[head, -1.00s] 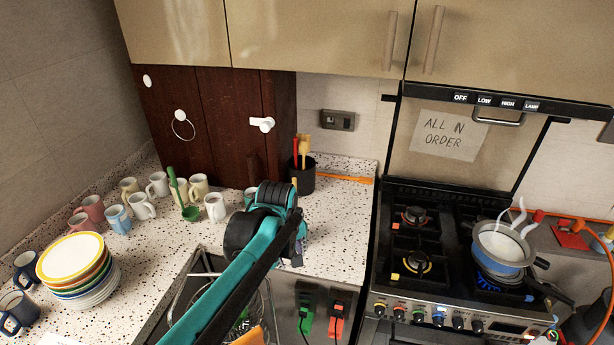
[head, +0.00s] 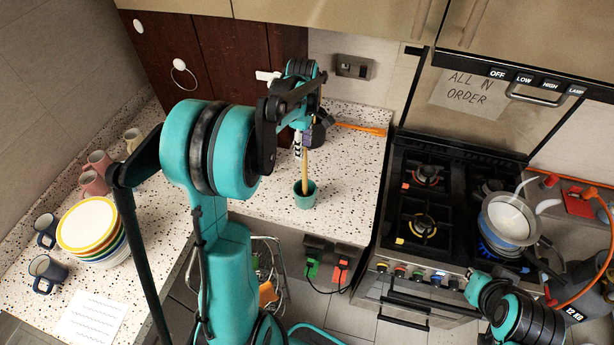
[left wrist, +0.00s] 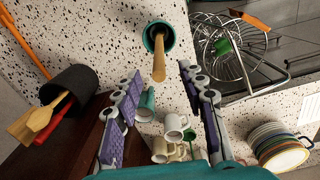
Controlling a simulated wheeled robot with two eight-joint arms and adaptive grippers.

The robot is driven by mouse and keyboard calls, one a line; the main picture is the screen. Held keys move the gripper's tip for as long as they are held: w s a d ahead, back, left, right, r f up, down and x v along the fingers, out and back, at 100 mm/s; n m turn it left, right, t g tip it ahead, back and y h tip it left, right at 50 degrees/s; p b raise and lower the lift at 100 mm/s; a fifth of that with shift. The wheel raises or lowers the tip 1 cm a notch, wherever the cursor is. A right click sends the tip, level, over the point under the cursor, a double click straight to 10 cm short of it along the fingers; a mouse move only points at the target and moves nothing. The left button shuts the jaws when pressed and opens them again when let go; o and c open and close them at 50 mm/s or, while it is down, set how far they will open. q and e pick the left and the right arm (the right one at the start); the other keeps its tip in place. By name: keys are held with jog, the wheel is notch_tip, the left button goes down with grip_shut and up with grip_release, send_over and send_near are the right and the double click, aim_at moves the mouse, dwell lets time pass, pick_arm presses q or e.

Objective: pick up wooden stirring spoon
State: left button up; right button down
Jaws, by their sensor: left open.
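A wooden stick-like handle, seemingly the wooden stirring spoon (head: 305,172), stands upright in a teal cup (head: 305,199) on the speckled counter. In the left wrist view the wooden handle (left wrist: 159,60) rises from the teal cup (left wrist: 150,33), its lower end hidden inside. My left gripper (head: 302,140) is just above the handle's top. Its purple-padded fingers are apart, and the handle's end shows between and beyond the fingertips (left wrist: 158,76). I see no contact. My right arm shows at the lower right of the head view, but its gripper does not show.
Several mugs and a plate stack (head: 88,228) stand at the left. A wire rack (head: 262,262) is in front. A pot (head: 508,218) sits on the lit stove.

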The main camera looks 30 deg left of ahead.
aim_at(304, 165)
pick_arm(q)
jog(key=shift+s+d+f+b, duration=0.15)
jog(key=shift+s+f+b, duration=0.1)
jog(key=shift+f+b, duration=0.45)
jog(key=shift+w+f, duration=0.15)
jog(key=shift+f, duration=0.1)
jog(key=f, duration=0.7)
jog(key=shift+w+f, duration=0.25)
jog(key=shift+s+r, duration=0.1)
grip_shut()
